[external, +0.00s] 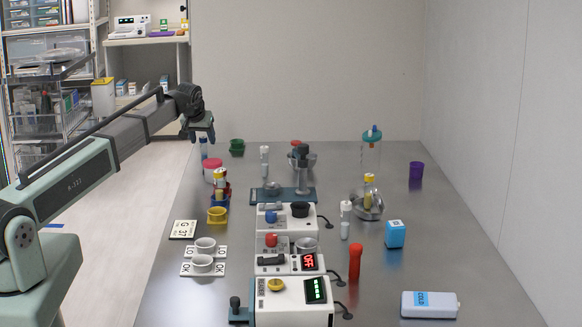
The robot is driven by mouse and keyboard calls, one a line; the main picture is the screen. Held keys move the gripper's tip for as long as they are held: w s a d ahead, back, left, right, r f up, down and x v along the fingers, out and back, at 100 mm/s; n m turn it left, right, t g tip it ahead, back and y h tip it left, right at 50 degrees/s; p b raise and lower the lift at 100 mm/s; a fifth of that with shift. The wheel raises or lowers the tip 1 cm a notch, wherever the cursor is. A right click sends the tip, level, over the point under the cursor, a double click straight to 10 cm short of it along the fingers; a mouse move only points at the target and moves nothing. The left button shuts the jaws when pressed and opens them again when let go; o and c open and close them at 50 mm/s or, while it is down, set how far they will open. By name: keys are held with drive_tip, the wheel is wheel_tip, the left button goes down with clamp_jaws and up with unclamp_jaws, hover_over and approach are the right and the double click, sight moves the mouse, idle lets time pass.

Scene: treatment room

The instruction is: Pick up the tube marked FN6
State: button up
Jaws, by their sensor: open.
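No marking FN6 is legible on any tube, so I cannot tell which one it is. A yellow-capped tube (369,187) stands in a metal bowl at the right. Another yellow-capped tube (220,181) is in a coloured holder at the left. White-capped tubes stand right of the machines (345,222) and farther back (264,160). My gripper (201,137) is open and empty, pointing down above the table's far left edge, apart from the tubes as far as I can tell.
Several white machines (292,302) fill the table's middle front. A metal bowl (368,209), blue box (395,234), red cylinder (355,262), COLD pack (430,305) and purple cup (416,171) are at the right. White cups on labelled plates (203,269) sit front left. The far right table is mostly clear.

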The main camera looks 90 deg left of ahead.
sight(204, 152)
drive_tip(key=shift+d+x, duration=0.2)
drive_tip(key=shift+x, duration=1.7)
drive_tip(key=shift+s+f, duration=0.1)
drive_tip(key=shift+s, duration=0.05)
drive_tip(key=shift+c, duration=0.4)
drive_tip(key=c, duration=1)
drive_tip(key=shift+o, duration=0.2)
